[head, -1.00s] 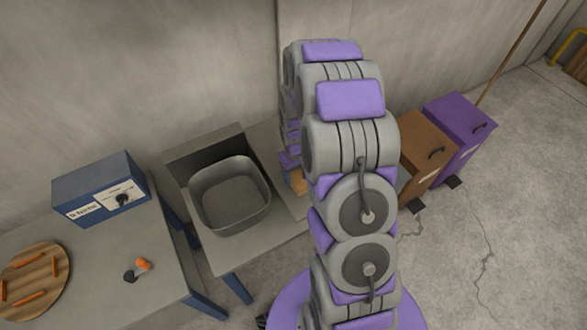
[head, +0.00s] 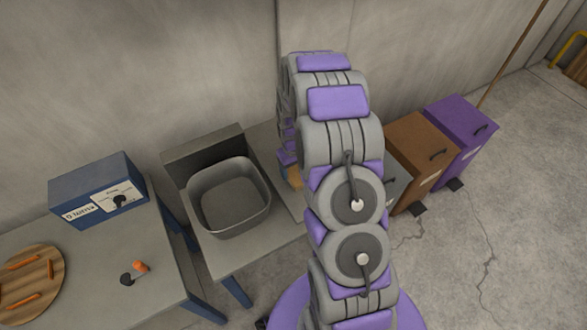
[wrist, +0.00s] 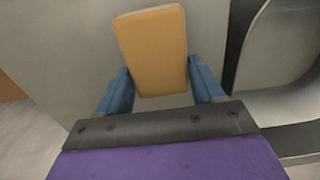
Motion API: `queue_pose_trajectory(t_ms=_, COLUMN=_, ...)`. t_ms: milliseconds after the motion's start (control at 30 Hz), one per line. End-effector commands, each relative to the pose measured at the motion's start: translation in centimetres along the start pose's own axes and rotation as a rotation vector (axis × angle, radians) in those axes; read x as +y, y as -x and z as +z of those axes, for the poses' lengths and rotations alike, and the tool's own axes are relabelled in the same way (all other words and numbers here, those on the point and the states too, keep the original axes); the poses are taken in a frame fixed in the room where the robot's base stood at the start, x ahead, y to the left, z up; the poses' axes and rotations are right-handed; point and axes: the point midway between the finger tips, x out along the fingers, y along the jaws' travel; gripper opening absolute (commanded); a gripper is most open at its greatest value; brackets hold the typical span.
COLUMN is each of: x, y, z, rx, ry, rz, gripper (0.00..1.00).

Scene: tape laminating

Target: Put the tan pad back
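The tan pad (wrist: 153,48) is a flat rounded block between the two blue fingers of my gripper (wrist: 160,78) in the wrist view. The fingers sit against both of its long sides, and most of the pad sticks out past the fingertips. In the head view a small piece of the tan pad (head: 295,177) shows just left of my arm, over the grey counter (head: 262,140). My arm hides the rest of the pad and the gripper there.
A grey sink basin (head: 228,197) is set in the counter left of my arm. A blue box with a dial (head: 98,190) and a round wooden board (head: 30,290) are on the left table. Brown (head: 424,150) and purple (head: 462,128) bins stand to the right.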

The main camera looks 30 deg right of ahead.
Motion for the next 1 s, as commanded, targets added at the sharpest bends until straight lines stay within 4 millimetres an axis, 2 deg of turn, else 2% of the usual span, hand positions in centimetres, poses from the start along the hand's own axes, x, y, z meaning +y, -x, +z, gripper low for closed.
queue_pose_trajectory(t_ms=33, x=0.0, y=0.0, z=0.0, rx=0.0, ry=0.0, rz=0.0, gripper=0.72)
queue_pose_trajectory(t_ms=200, x=0.0, y=0.0, z=0.0, rx=0.0, ry=0.0, rz=0.0, gripper=0.88)
queue_pose_trajectory(t_ms=567, x=0.0, y=0.5, z=0.0, rx=0.001, ry=0.0, rz=0.0, gripper=0.88)
queue_pose_trajectory(t_ms=767, x=0.0, y=2.7, z=0.0, rx=0.001, ry=0.001, rz=0.0, gripper=0.88)
queue_pose_trajectory(t_ms=1000, x=0.0, y=7.5, z=-0.1, rx=0.004, ry=0.001, rz=0.001, gripper=0.88)
